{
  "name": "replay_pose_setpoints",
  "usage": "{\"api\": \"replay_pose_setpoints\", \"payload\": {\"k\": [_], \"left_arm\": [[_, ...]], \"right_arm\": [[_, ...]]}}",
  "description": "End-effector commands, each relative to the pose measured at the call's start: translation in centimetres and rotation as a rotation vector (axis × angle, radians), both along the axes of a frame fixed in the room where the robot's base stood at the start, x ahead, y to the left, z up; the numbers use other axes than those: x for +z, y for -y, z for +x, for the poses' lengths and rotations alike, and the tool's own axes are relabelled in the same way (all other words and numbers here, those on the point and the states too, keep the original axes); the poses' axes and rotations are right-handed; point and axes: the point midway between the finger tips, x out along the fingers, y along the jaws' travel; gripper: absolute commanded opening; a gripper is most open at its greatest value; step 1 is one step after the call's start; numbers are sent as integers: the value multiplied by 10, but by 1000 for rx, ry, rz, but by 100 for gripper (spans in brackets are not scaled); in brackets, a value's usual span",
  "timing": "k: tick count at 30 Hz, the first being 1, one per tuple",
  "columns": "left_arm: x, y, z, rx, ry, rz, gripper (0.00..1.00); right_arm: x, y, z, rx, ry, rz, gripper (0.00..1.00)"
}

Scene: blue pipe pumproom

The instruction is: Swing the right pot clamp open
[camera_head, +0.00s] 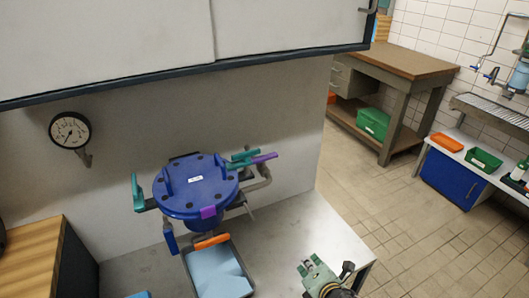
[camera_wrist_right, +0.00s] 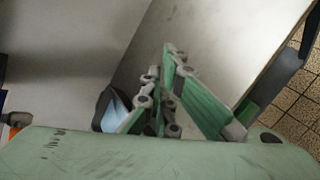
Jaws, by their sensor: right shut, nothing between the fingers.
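The blue round pot (camera_head: 195,188) with a bolted lid stands against the grey wall in the head view. On its right side a teal handle (camera_head: 243,158) and a purple lever (camera_head: 265,158) stick out at the right clamp. Another teal handle (camera_head: 137,193) is on its left side. My right gripper (camera_head: 312,268) is at the bottom, right of and in front of the pot, well apart from the clamp. Its green fingers (camera_wrist_right: 165,95) show in the wrist view, shut and empty. My left gripper is not in view.
A grey tray with a light blue inside (camera_head: 218,272) sits in front of the pot, with an orange handle (camera_head: 212,241) above it. A pressure gauge (camera_head: 70,130) is on the wall. A wooden bench (camera_head: 410,62) stands behind. The bench top between tray and gripper is clear.

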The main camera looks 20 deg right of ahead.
Motion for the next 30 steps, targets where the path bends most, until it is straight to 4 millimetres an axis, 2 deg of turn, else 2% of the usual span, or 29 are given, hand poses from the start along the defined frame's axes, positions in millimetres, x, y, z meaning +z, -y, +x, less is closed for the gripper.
{"api": "replay_pose_setpoints", "payload": {"k": [1,3,6,9,10,13,17,20,30], "left_arm": [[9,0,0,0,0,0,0],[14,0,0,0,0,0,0],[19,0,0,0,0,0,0],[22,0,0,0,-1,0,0],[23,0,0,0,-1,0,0],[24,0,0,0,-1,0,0],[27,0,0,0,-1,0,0],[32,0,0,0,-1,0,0],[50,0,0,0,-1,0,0]], "right_arm": [[63,-7,17,121,92,-166,0],[131,-20,28,253,199,-395,0],[211,-40,31,378,329,-676,0],[265,-56,26,442,420,-874,0],[276,-59,25,453,438,-918,0],[297,-65,22,471,475,-1004,0],[303,-67,29,473,485,-1027,0],[304,-68,42,472,484,-1026,0],[304,-74,114,470,483,-1021,0]]}}
